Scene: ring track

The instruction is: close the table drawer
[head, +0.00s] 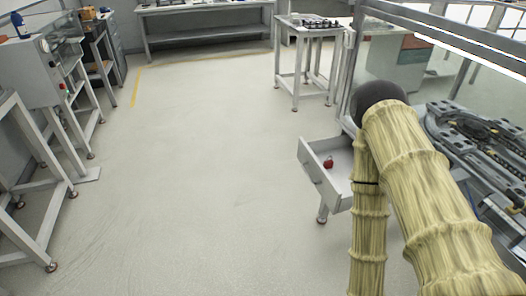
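The table drawer (311,173) is open and sticks out to the left from under the table on the right side of the head view. It is a shallow light-grey box with its front panel facing left. A small red round object (328,162) lies inside it. My arm comes up from the lower right, bends at a dark round joint beside the drawer's far side, and runs down to the bottom edge. The arm hides the drawer's right part and where it meets the table. My gripper is outside the picture.
The table carries a glass-sided enclosure with dark track parts (470,130). A small side table (310,55) stands beyond the drawer. Metal benches (45,95) line the left, and a long bench (205,30) stands at the back. The floor left of the drawer is clear.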

